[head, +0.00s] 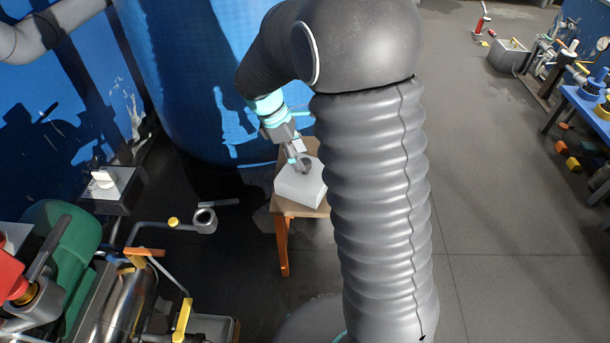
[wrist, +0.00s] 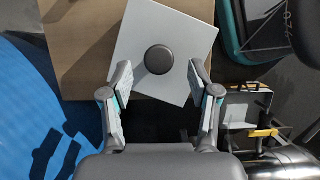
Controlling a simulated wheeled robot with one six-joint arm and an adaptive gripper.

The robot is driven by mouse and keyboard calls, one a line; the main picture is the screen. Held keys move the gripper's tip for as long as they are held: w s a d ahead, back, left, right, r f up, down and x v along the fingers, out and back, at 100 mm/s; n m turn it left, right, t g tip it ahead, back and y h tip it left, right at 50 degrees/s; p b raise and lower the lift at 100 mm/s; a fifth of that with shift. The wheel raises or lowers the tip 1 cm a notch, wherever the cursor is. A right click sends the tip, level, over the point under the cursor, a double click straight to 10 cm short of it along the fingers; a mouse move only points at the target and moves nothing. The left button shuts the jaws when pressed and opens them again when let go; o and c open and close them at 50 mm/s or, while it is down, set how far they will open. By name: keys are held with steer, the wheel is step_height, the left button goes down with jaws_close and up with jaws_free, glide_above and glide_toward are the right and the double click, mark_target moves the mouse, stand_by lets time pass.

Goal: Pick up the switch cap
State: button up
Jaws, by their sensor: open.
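A dark round cap (wrist: 159,59), which looks like the switch cap, sits on top of a white box (wrist: 180,28) in the wrist view. In the head view the white box (head: 298,187) rests on a small wooden stool (head: 283,243), and the cap is partly hidden by my gripper. My gripper (wrist: 160,75) is open and empty. Its two fingers appear on either side of the cap, with a clear gap on both sides. In the head view my gripper (head: 299,163) is close above the box. I cannot tell the exact height between fingertips and cap.
A large blue tank (head: 185,80) stands close behind the stool. A dark box with a white knob (head: 102,179) is at the left. Pipes with yellow handles (head: 183,315) fill the lower left. A blue bench (head: 585,105) stands at far right. Open grey floor lies between.

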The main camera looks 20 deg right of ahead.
mark_target(303, 161)
steer(key=x, duration=0.4)
steer(key=shift+d, duration=0.1)
steer(key=shift+c, duration=0.3)
jaws_close()
steer(key=shift+r, duration=0.1)
